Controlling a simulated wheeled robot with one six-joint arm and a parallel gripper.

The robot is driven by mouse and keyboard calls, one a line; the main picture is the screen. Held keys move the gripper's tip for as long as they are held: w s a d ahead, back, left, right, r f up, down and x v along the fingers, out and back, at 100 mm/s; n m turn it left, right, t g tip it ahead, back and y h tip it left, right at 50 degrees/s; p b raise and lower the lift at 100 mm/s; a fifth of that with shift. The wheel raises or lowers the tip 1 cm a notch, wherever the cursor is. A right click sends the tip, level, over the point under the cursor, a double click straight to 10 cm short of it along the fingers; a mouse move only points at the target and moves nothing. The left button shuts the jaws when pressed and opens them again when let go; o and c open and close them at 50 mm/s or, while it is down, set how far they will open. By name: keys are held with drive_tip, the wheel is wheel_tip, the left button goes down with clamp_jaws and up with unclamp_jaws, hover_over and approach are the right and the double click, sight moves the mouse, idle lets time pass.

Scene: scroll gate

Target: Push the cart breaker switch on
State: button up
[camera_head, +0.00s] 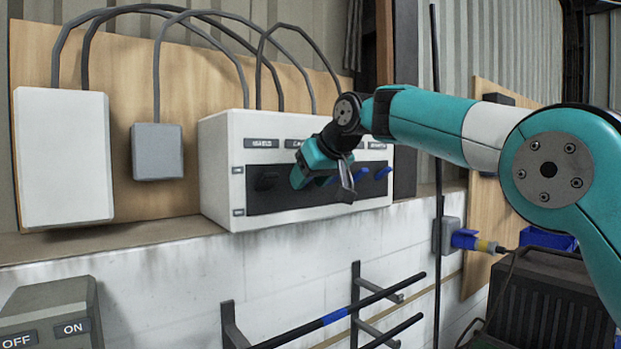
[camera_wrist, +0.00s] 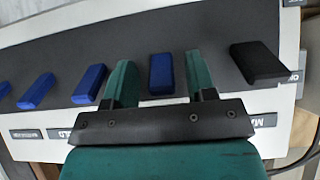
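The white breaker box (camera_head: 226,178) is on a ledge against the wall, with a black panel (camera_head: 290,198) of switches. The second label (camera_head: 303,144) starts with what looks like "CA". My gripper (camera_head: 345,182) is at the panel and hides the switch below that label in the head view. In the wrist view my gripper (camera_wrist: 160,78) is open, with one green finger on each side of a blue switch (camera_wrist: 161,72). Gaps show between fingers and switch. That switch's label is hidden behind the gripper. I cannot tell whether the gripper touches it.
A black switch (camera_wrist: 258,62) is to the right in the wrist view, and more blue switches, one of them near the left finger (camera_wrist: 90,83), are to the left. Below the box are a rack of bars (camera_head: 340,312) and an OFF/ON box (camera_head: 55,305). Cables arch above.

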drive_tip(key=b+v, duration=0.1)
drive_tip(key=v, duration=1.6)
drive_tip(key=shift+s+b, duration=0.15)
drive_tip(key=shift+b, duration=0.15)
drive_tip(key=shift+r, duration=0.1)
drive_tip(key=s+d+f+g+b, duration=0.1)
drive_tip(key=s+f+b, duration=0.5)
drive_tip(key=f, duration=1.1)
drive_tip(key=s+d+f+g+h+b, duration=0.1)
drive_tip(key=s+f+g+b, duration=0.3)
drive_tip(key=s+f, duration=1.1)
drive_tip(key=s+d+f+g+b, duration=0.3)
drive_tip(key=s+f+b, duration=0.5)
drive_tip(key=f, duration=1.2)
drive_tip(key=s, duration=0.2)
drive_tip(key=shift+s+f, duration=0.2)
drive_tip(key=shift+s, duration=0.1)
drive_tip(key=shift+a, duration=0.1)
